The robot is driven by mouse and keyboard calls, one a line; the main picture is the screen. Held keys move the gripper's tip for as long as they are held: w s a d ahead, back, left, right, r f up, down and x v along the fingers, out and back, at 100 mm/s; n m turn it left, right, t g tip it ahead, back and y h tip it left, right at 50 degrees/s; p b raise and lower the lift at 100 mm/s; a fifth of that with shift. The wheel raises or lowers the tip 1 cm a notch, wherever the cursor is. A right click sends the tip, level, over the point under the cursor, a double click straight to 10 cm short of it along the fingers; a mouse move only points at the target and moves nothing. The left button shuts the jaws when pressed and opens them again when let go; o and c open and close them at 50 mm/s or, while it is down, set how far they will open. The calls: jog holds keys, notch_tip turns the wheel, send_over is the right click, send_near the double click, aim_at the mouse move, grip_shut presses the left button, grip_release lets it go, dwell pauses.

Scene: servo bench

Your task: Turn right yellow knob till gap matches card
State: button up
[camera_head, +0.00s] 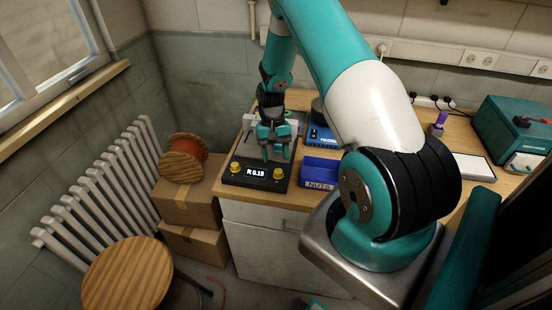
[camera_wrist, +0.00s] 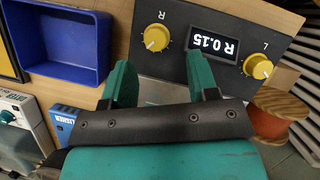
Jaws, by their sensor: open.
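The servo bench's dark front panel (camera_head: 255,180) carries two yellow knobs and a lit display (camera_head: 256,172) reading "R 0.15". The right yellow knob (camera_head: 278,173), marked R in the wrist view (camera_wrist: 157,37), is on the side by the blue bin. The left yellow knob (camera_head: 235,167), marked L, also shows in the wrist view (camera_wrist: 258,66). My gripper (camera_head: 270,152) is open and empty above the bench, behind the panel. In the wrist view its teal fingers (camera_wrist: 161,72) are apart from the right knob. My gripper hides much of the bench; the gap and card are not clearly visible.
The blue NUTS bin (camera_head: 321,169) stands close to the right of the panel. A blue box (camera_head: 320,136) is behind it. Cardboard boxes (camera_head: 190,203) with an orange cable spool (camera_head: 183,158) stand left of the table. A round wooden stool (camera_head: 127,275) is at lower left.

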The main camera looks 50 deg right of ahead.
jog(key=v, duration=0.2)
jog(key=p+v, duration=0.1)
jog(key=shift+d+r, duration=0.35)
jog(key=shift+d, duration=0.05)
